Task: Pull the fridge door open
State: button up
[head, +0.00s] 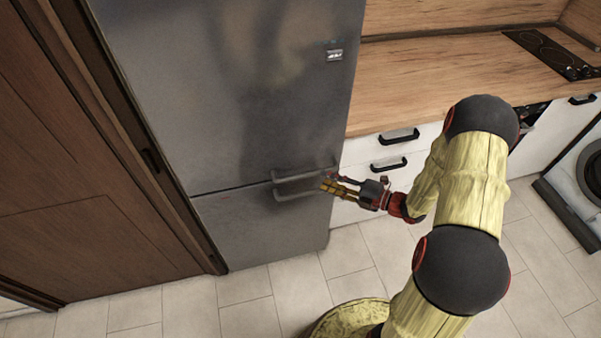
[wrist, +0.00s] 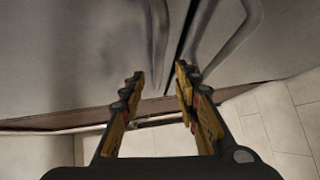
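The grey fridge (head: 240,90) stands at the left centre of the head view. Its upper door (head: 225,120) and lower door (head: 260,230) both look shut, with a thin dark seam between them. The upper handle (head: 303,174) and lower handle (head: 298,191) lie close together at this seam, and both show in the wrist view, upper (wrist: 157,40) and lower (wrist: 215,45). My gripper (head: 328,184) is open and empty at the right end of the handles. In the wrist view its fingers (wrist: 159,74) point at the door, with the upper handle's end between them; contact is unclear.
A brown wooden door (head: 80,160) is to the left of the fridge. White drawers (head: 375,150) under an oak worktop (head: 440,75) stand close on the right. A washing machine (head: 590,170) is at far right. The tiled floor (head: 250,290) before the fridge looks clear.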

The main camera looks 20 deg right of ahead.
aim_at(312, 175)
jog(key=shift+m, duration=0.6)
jog(key=b+x, duration=0.1)
jog(key=x, duration=0.2)
jog(key=b+x, duration=0.1)
jog(key=x, duration=0.3)
jog(key=shift+w+a+r, duration=0.15)
jog(key=shift+w+a, duration=0.05)
jog(key=shift+a, duration=0.1)
jog(key=shift+c, duration=0.5)
grip_shut()
